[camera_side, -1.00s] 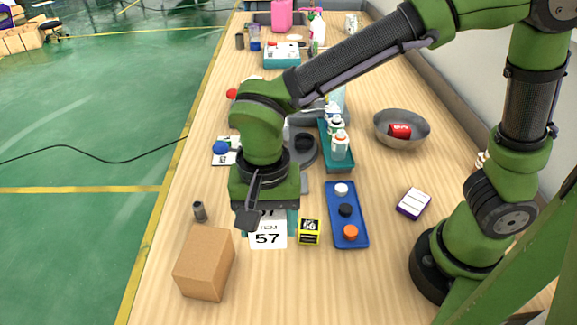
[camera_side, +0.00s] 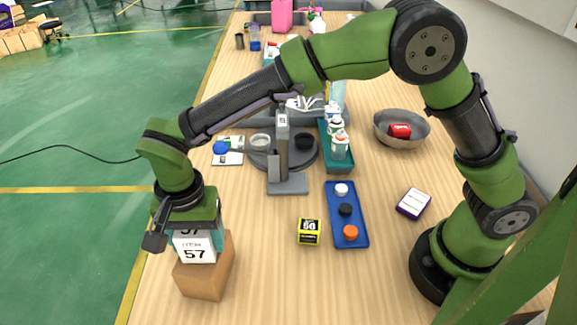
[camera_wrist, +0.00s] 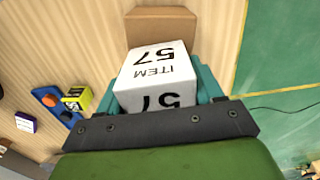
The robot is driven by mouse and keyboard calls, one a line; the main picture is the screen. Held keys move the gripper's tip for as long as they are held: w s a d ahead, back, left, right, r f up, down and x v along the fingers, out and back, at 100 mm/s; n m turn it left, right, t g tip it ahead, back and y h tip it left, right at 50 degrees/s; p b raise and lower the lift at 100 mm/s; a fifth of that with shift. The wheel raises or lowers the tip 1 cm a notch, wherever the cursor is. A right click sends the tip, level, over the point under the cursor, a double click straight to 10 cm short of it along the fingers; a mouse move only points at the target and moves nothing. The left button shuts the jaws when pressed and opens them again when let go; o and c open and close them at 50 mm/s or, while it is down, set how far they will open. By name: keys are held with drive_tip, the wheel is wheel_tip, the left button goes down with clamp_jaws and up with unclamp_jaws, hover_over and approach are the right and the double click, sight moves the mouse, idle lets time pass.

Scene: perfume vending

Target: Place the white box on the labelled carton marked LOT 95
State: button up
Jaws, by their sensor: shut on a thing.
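The white box (camera_side: 196,250), printed ITEM 57, is held by my gripper (camera_side: 190,232). In the wrist view the white box (camera_wrist: 152,70) sits between the teal fingers of my gripper (camera_wrist: 165,85), which is shut on it. A plain brown carton (camera_side: 205,281) stands near the table's front left edge. In the side view the box overlaps the carton's upper part; I cannot tell whether they touch. In the wrist view the brown carton (camera_wrist: 160,25) shows just beyond the box. No LOT 95 marking is readable on the carton's visible faces.
A small yellow and black box (camera_side: 309,232) and a blue tray (camera_side: 350,238) with round pieces stand to the right. A grey stand (camera_side: 287,186), a teal tray (camera_side: 340,170) and a metal bowl (camera_side: 402,142) are behind. The table between carton and yellow box is clear.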

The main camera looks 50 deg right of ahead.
drive_tip(key=o, duration=1.1)
drive_tip(key=shift+f, duration=0.1)
drive_tip(key=shift+c, duration=0.2)
wheel_tip(320, 180, up, 12)
drive_tip(key=shift+f, duration=0.15)
drive_tip(key=shift+d+r, duration=0.15)
drive_tip(key=shift+r, duration=0.2)
drive_tip(key=s+d+r+n+t+y, duration=0.1)
drive_tip(key=s+d+r+n+t, duration=0.15)
drive_tip(key=d, duration=0.95)
drive_tip(key=s+d+r+n+t+y, duration=0.15)
drive_tip(key=s+d+r, duration=0.25)
drive_tip(key=d, duration=0.7)
drive_tip(key=s+d+f+n+t, duration=0.1)
drive_tip(key=s+d+f+t, duration=0.2)
drive_tip(key=s+d, duration=0.2)
drive_tip(key=shift+d+f, duration=0.3)
drive_tip(key=shift+d, duration=0.25)
